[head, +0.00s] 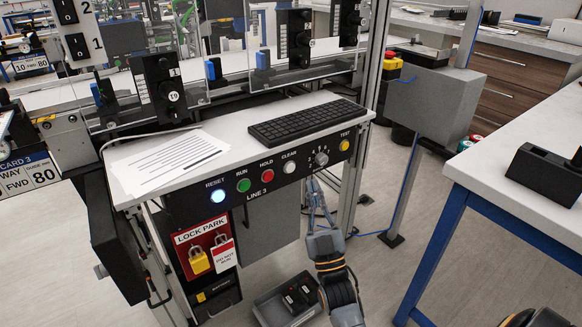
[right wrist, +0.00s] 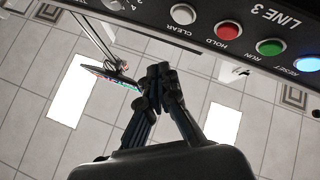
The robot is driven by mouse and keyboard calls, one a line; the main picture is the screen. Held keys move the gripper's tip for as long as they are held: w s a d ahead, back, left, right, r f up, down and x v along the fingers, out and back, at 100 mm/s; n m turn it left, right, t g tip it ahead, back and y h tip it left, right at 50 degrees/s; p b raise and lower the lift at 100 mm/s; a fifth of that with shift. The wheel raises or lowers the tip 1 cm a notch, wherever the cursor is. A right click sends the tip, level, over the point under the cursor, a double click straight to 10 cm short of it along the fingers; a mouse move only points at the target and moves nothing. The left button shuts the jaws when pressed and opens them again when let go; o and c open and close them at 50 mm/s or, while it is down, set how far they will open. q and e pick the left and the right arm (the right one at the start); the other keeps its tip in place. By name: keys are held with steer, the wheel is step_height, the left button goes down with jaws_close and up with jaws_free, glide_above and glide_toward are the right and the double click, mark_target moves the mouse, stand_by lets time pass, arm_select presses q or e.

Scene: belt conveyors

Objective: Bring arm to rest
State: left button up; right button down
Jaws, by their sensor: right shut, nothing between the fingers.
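My right gripper (head: 313,183) is shut and empty in the head view, just below the front panel of the Line 3 control desk (head: 290,178). In the right wrist view its fingertips (right wrist: 161,75) meet with nothing between them, below the row of panel buttons. I cannot tell whether any part of it touches the desk. My right arm (head: 330,260) reaches up from the bottom of the head view. My left gripper is not in view.
A keyboard (head: 308,121) and papers (head: 168,160) lie on the desk. The blue RESET button (head: 218,196) is lit. A lock park board (head: 205,250) holds yellow padlocks. A grey bin (head: 290,302) stands low by my arm. A white table (head: 520,180) is at right; floor shows between.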

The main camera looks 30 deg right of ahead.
stand_by(0.7)
